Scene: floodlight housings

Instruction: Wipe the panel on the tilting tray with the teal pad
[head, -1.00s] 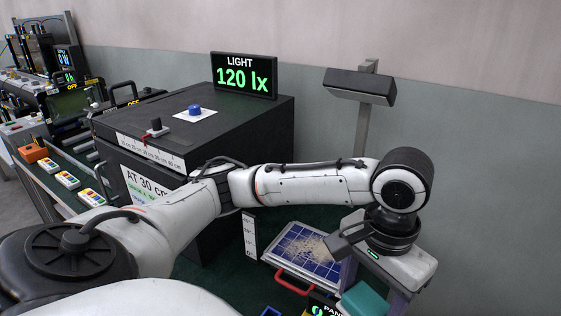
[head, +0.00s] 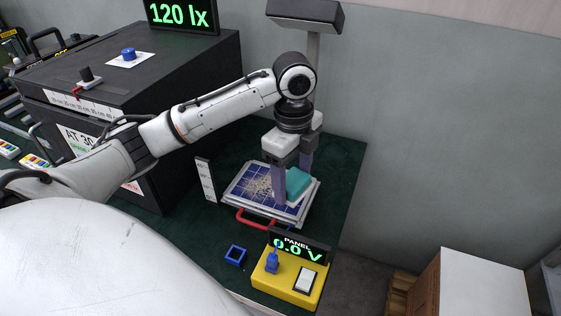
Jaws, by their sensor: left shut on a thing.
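The tilting tray (head: 297,216) lies on the dark green table with a blue gridded panel (head: 243,181) on it. Pale grainy dirt (head: 260,186) covers the panel's middle. My left gripper (head: 292,178) points down at the panel's right part, with one finger on each side of the teal pad (head: 299,184), and is shut on it. The pad is at the panel's right side; its underside is hidden, so I cannot tell if it touches the panel. The tray has a red handle (head: 255,218) at its front. My right gripper is not in view.
A yellow box (head: 285,283) with a panel display (head: 298,247) stands in front of the tray. A blue square ring (head: 235,255) lies nearby. A white scale (head: 206,180) stands left of the tray, beside the big black box (head: 190,70). A lamp (head: 305,14) hangs behind.

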